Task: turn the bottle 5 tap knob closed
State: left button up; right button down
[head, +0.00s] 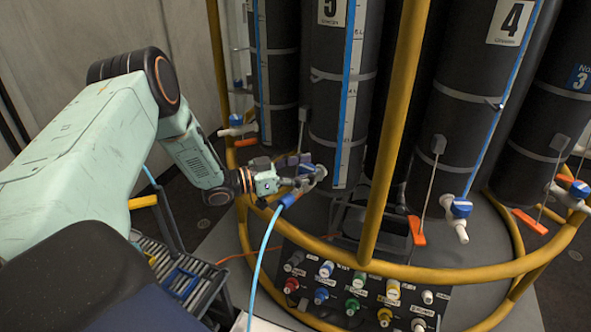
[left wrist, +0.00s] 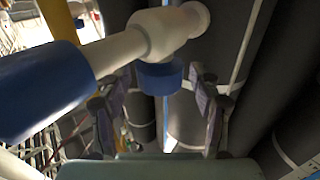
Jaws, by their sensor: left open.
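Bottle 5 (head: 329,110) is a tall dark cylinder with a white "5" label, behind the yellow frame. Its white tap (head: 319,172) is partly hidden by my left gripper (head: 300,173), which reaches in from the left at its foot. In the left wrist view the white tap body (left wrist: 168,30) crosses the top, close to the camera. The blue tap knob (left wrist: 160,76) hangs under it, between the two spread dark fingers of my left gripper (left wrist: 161,85). I cannot tell whether the fingers touch it. My right gripper is out of view.
A blue hose fitting (head: 289,199) and light blue hose hang just below the gripper. A yellow post (head: 392,130) stands right of it, and a yellow rail (head: 440,272) curves below. Bottle 4's blue tap (head: 460,208) is further right. A panel of coloured connectors (head: 345,330) is below.

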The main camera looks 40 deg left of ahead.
pick_arm(q)
jog(key=v, duration=1.1)
jog(key=shift+s+a, duration=0.25)
jog(key=shift+s, duration=0.05)
